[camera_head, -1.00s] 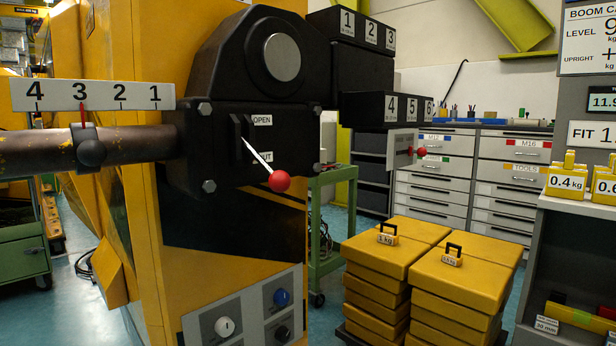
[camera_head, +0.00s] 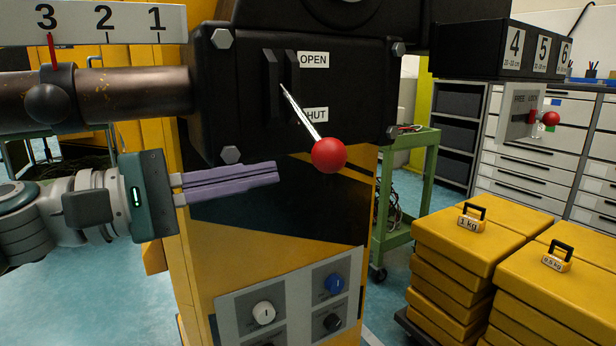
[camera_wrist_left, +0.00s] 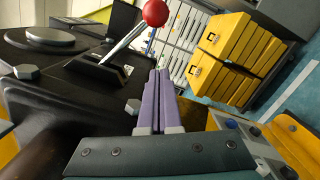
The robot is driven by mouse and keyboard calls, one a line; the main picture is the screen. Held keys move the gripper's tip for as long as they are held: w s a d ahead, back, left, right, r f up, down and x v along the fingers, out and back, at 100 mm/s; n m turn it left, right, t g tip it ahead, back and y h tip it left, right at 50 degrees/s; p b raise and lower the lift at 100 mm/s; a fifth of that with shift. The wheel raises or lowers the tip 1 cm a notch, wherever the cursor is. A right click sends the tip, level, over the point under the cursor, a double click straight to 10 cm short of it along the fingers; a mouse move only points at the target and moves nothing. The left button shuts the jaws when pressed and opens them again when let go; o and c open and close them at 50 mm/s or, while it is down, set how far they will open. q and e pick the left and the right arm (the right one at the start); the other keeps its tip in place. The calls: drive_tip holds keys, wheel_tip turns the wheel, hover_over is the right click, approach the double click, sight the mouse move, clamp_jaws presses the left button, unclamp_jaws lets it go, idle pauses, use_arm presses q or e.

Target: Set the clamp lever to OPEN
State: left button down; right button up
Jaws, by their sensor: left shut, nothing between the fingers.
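The clamp lever (camera_head: 302,119) is a thin metal rod with a red ball knob (camera_head: 328,155). It comes out of a slot in the black housing and slants down to the right, its knob below the SHUT label (camera_head: 314,115). The OPEN label (camera_head: 314,60) is above. My left gripper (camera_head: 277,172), with purple fingers, is shut and empty. It is left of and slightly below the knob, apart from it. In the left wrist view the lever (camera_wrist_left: 124,43) and knob (camera_wrist_left: 155,12) show beyond the fingertips (camera_wrist_left: 160,72). My right gripper is not in view.
A shaft with a sliding weight (camera_head: 52,95) and a numbered scale (camera_head: 100,24) is at left. Hex bolts (camera_head: 231,155) stick out of the housing. A knob panel (camera_head: 290,300) is below. Yellow weights (camera_head: 480,240) are stacked at right. Space right of the lever knob is free.

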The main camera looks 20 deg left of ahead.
sight(308, 126)
use_arm(q)
drive_tip(key=shift+s+d+r+p, duration=0.1)
drive_tip(key=shift+d+r+p, duration=0.2)
drive_tip(key=shift+d, duration=0.45)
drive_tip(key=shift+s+d+r+p, duration=0.1)
drive_tip(key=shift+d+r+p, duration=0.25)
drive_tip(key=shift+d, duration=0.35)
drive_tip(key=shift+d+r+p, duration=0.25)
drive_tip(key=shift+d+p, duration=0.05)
drive_tip(key=shift+d, duration=0.45)
drive_tip(key=shift+s+d+r+n+p, duration=0.15)
drive_tip(key=shift+d+r+n+p, duration=0.1)
drive_tip(key=shift+n+p, duration=0.25)
